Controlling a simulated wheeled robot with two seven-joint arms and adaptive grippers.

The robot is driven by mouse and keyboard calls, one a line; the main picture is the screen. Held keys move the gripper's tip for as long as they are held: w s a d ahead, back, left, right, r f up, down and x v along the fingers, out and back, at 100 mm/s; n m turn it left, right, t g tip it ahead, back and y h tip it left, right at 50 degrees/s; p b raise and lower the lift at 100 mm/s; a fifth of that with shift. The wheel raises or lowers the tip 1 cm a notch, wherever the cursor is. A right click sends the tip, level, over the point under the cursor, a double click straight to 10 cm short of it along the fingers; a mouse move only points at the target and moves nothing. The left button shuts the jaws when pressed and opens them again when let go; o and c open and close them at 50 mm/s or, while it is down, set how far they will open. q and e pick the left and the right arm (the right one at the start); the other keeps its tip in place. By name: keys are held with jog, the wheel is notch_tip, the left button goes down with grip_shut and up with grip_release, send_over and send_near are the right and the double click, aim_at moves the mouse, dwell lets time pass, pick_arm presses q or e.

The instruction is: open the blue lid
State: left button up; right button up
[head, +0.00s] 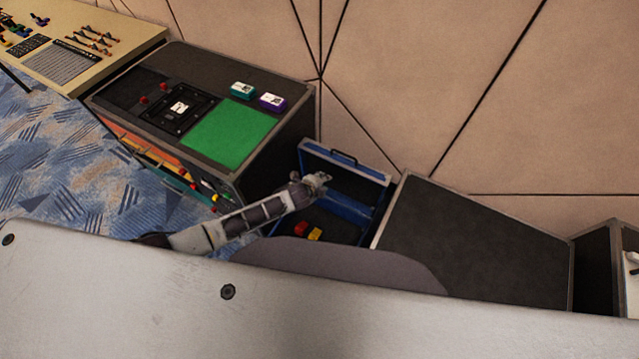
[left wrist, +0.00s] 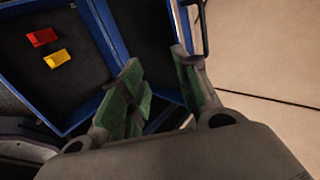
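A blue-edged case with a dark inside stands on the floor in the head view. Its blue lid (head: 343,171) is raised, with its inner side and a dark handle (head: 343,158) showing. The lid (left wrist: 178,25) also shows in the left wrist view, beside the case's bottom part (left wrist: 108,38). My left gripper (head: 319,181) is at the lid's left side. In the left wrist view its fingers (left wrist: 157,62) are apart, with part of the lid between or behind them; I cannot tell whether they touch it. My right gripper is not in view.
A red block (head: 300,228) and a yellow block (head: 315,234) lie in the case. A dark console with a green panel (head: 228,133) stands to the left. A dark box (head: 470,245) stands close on the right. A panelled wall (head: 400,90) is behind.

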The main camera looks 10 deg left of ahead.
pick_arm(q)
jog(key=shift+v, duration=1.15)
